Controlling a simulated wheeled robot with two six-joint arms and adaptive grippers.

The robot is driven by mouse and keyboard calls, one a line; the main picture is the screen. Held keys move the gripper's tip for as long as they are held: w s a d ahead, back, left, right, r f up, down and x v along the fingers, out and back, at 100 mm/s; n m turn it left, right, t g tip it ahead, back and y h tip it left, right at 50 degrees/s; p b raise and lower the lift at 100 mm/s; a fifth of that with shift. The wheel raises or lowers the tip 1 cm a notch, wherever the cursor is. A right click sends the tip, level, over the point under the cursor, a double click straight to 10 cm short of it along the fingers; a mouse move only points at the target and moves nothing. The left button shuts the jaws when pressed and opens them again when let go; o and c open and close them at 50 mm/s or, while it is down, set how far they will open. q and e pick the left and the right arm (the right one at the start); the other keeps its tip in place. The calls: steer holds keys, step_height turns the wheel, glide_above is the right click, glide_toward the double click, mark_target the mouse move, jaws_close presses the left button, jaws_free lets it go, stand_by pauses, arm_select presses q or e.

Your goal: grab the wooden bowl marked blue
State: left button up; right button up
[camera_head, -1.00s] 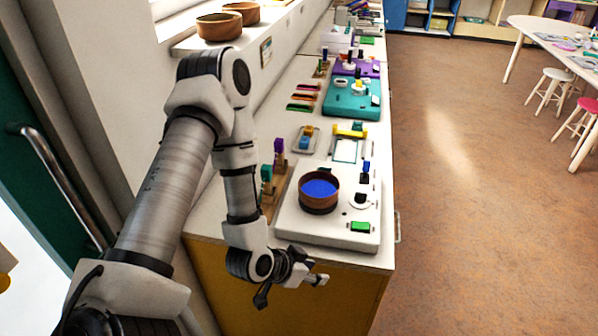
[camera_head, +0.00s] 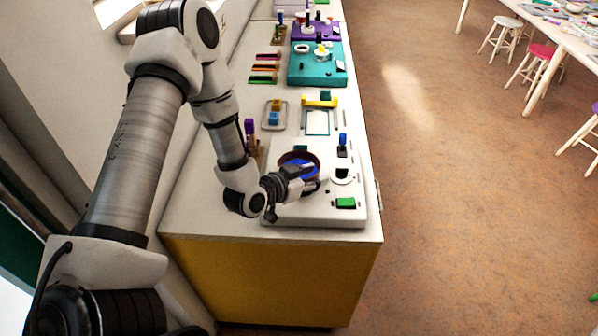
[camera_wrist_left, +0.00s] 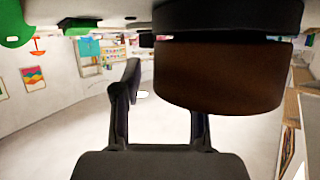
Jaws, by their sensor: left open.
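The wooden bowl with the blue inside (camera_head: 287,161) sits on the white board (camera_head: 290,214) near the front of the counter. My left gripper (camera_head: 308,178) is open at the bowl's near side and covers part of it in the head view. In the left wrist view, the brown bowl wall (camera_wrist_left: 220,78) is large and close at upper right. One finger stands clear to its left, and the bowl hides the upper part of the other. Whether a finger touches the bowl cannot be told. My right gripper is not in view.
The white board also bears a green block (camera_head: 346,203), a blue-topped peg (camera_head: 342,140) and a round dial. Behind are a yellow-topped frame (camera_head: 319,102), a teal board (camera_head: 316,75) and a purple board. A wooden rack (camera_head: 250,135) stands close to my left arm.

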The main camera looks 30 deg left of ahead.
arm_select(q)
steer(key=shift+s+d+r, duration=0.1)
jaws_close()
